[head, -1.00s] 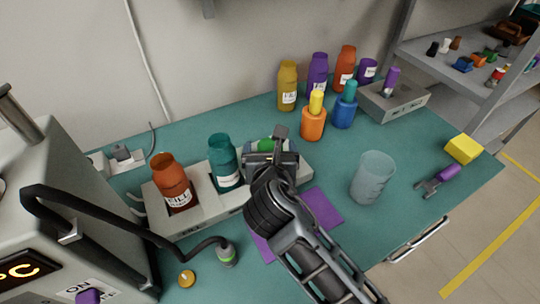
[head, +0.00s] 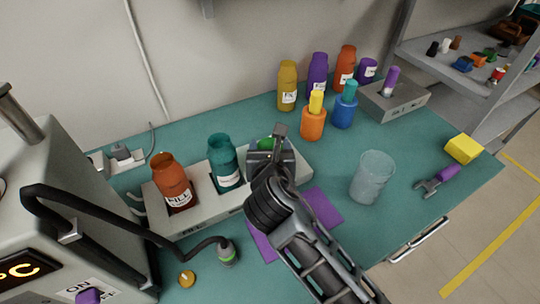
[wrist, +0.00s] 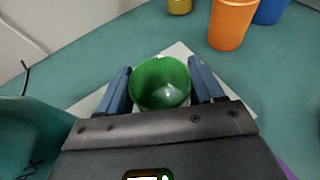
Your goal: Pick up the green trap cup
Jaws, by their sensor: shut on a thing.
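The green trap cup (wrist: 161,84) sits between the two blue-grey fingers of my gripper (wrist: 163,88) in the wrist view, with its open top facing the camera. My gripper is shut on the cup, over the right part of the pale holder block (head: 208,207). Whether the cup's base still touches the block is hidden.
A teal bottle (head: 224,163) and an orange-brown bottle (head: 173,183) stand in the block to the left. Orange (head: 313,124) and blue (head: 344,112) bottles stand behind right. A clear beaker (head: 372,178) stands to the right. A purple sheet (head: 322,208) lies in front.

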